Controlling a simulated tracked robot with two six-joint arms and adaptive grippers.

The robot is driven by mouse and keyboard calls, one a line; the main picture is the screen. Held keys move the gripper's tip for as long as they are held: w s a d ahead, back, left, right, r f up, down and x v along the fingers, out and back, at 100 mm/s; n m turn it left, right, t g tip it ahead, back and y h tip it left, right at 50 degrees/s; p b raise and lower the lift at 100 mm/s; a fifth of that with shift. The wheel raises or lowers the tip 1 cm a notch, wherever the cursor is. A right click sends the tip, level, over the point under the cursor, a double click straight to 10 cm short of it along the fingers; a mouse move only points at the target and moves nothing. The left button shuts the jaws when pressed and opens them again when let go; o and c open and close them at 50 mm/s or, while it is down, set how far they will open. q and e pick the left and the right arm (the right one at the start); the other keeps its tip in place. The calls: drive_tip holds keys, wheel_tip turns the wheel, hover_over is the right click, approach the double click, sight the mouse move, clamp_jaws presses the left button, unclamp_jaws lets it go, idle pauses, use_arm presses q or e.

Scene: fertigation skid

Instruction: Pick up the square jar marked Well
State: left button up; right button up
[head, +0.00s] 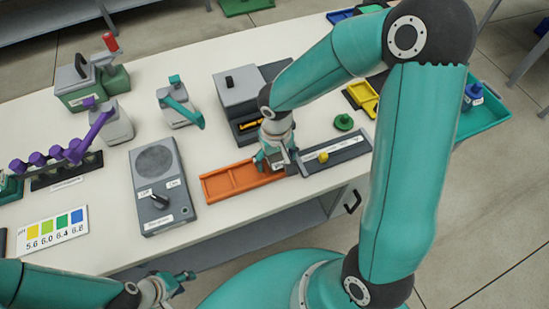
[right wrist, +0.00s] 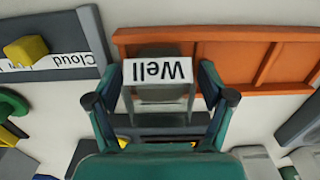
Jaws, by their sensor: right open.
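The square jar marked Well (right wrist: 160,95) is grey with a white label that reads upside down in the right wrist view. It sits between the two fingers of my right gripper (right wrist: 161,88), which is open, with one finger on each side. I cannot tell whether either finger touches it. In the head view my right gripper (head: 277,163) is low over the bench at the right end of the orange tray (head: 213,189), and it mostly hides the jar. My left gripper (head: 176,284) is at the bottom of the head view, off the bench's front edge and apart from everything there.
A grey tray marked Cloud (head: 349,157) with a yellow block (head: 323,157) lies right of my right gripper. Behind it stands a grey box-shaped device (head: 238,90). A grey meter (head: 157,195) with a knob is left of the orange tray. A green knobbed disc (head: 343,122) lies behind the Cloud tray.

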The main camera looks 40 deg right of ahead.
drive_tip(key=shift+c, duration=0.3)
drive_tip(key=c, duration=1.3)
drive_tip(key=shift+o, duration=0.2)
